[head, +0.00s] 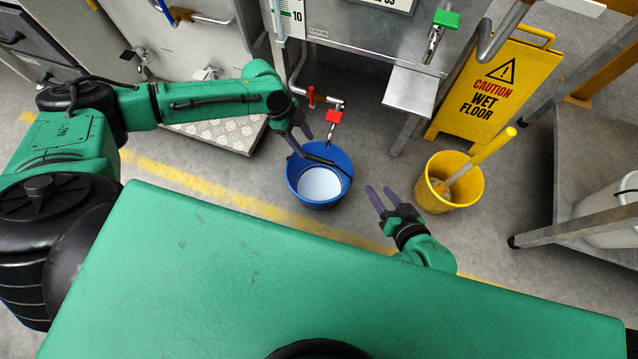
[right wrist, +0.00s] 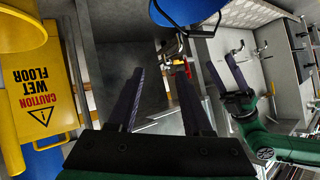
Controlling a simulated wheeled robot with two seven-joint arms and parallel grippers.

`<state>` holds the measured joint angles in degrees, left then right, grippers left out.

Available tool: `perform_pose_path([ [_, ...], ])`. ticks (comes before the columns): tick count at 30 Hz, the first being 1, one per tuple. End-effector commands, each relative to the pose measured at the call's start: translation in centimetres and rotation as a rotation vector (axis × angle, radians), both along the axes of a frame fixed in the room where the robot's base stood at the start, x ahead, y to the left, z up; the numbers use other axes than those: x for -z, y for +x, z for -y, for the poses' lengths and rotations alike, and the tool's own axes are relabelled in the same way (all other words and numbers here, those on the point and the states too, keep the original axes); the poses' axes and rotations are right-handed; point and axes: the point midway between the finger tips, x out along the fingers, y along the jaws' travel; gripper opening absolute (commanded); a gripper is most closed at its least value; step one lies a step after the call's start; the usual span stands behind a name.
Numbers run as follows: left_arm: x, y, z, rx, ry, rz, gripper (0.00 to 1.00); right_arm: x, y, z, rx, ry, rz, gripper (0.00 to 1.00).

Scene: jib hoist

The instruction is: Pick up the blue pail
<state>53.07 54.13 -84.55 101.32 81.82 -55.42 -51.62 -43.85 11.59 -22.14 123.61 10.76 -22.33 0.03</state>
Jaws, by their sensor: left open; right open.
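The blue pail (head: 297,182) stands upright on the floor below a tap. It has a pale round area inside, and its dark handle (head: 322,160) lies across the mouth. My left gripper (head: 301,139) is open above the pail's far left rim, with no visible grip on it. My right gripper (head: 380,191) is open and empty, to the right of the pail and apart from it. The right wrist view shows part of the pail (right wrist: 188,10) at the top and my left gripper (right wrist: 224,73) at right.
A red-handled tap (head: 333,117) hangs above the pail from the steel tank. A yellow bucket (head: 436,198) with a brush and a wet floor sign (head: 490,95) stand to the right. A checker-plate platform (head: 215,132) lies to the left.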

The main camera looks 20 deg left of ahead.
Motion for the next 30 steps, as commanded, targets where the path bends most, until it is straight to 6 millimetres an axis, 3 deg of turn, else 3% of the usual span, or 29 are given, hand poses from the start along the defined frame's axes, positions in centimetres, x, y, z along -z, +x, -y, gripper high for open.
perform_pose_path([
  [6, 5.6, 0.0, 2.2, 0.0, -0.001, 0.002, 0.57, 2.9, -0.2, -1.0, 0.034, 0.083, 0.097, 0.5],
  [11, 7.4, 0.0, 3.1, -0.002, 0.0, 0.003, 0.57, 4.0, -0.2, -1.1, 0.045, 0.097, 0.113, 0.5],
  [18, 11.4, 0.2, 5.0, -0.002, -0.001, 0.003, 0.57, 7.3, -0.2, -1.1, 0.07, 0.121, 0.147, 0.5],
  [26, 11.9, 0.1, 5.4, -0.005, -0.001, 0.003, 0.57, 7.4, -0.2, -1.1, 0.077, 0.126, 0.155, 0.5],
  [27, 11.9, 0.1, 5.4, -0.005, -0.001, 0.003, 0.53, 7.4, -0.2, -1.1, 0.077, 0.126, 0.155, 0.5],
  [30, 11.9, 0.1, 5.4, -0.005, -0.001, 0.003, 0.15, 7.4, -0.2, -1.1, 0.077, 0.127, 0.155, 0.5],
])
